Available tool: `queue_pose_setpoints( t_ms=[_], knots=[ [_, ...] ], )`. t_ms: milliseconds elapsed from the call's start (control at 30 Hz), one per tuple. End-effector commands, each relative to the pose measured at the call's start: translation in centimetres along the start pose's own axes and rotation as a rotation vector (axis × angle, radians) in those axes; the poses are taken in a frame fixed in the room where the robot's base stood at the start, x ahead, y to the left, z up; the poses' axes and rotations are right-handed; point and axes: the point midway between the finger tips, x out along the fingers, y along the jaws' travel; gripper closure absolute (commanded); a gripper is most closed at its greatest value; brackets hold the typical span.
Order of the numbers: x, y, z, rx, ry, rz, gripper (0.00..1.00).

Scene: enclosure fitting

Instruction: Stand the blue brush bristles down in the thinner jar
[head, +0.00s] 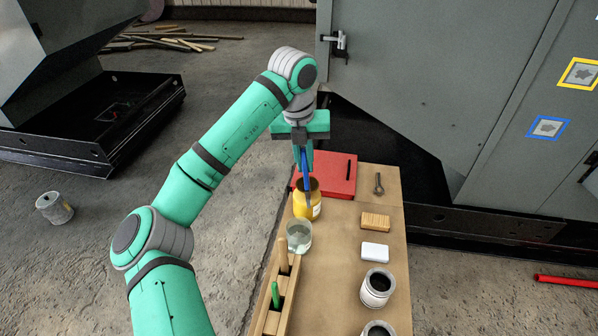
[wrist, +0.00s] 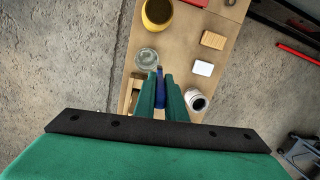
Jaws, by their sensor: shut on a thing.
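My gripper (head: 304,160) is shut on the blue brush (head: 308,190) and points down over the table. The brush hangs below the fingers, close to upright. In the head view its lower end overlaps the yellow jar (head: 300,208). In the wrist view the blue brush (wrist: 160,92) shows between the fingertips (wrist: 159,78), apart from the yellow jar (wrist: 146,18). A clear glass jar (head: 299,238) with pale liquid, likely the thinner jar, stands in front of the yellow one. It also shows in the wrist view (wrist: 146,60), left of the fingertips. The bristles are not clearly visible.
A wooden rack (head: 270,318) with a green-handled brush (head: 275,294) is at the table's left edge. A red case (head: 338,168) lies at the back. A wooden block (head: 375,222), a white block (head: 375,253) and a dark-filled pot (head: 376,290) line the right. The table's middle is clear.

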Motion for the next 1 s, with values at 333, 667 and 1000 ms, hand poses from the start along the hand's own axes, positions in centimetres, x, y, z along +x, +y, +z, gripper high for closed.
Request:
queue_pose_setpoints(
  t_ms=[333,667,1000],
  knots=[
    [3.9,1.9,-0.4,0.123,-0.006,0.082,1.00],
    [5.7,2.3,-0.7,0.118,-0.006,0.082,1.00],
    [8.0,2.3,-0.9,0.119,-0.007,0.080,1.00]
  ],
)
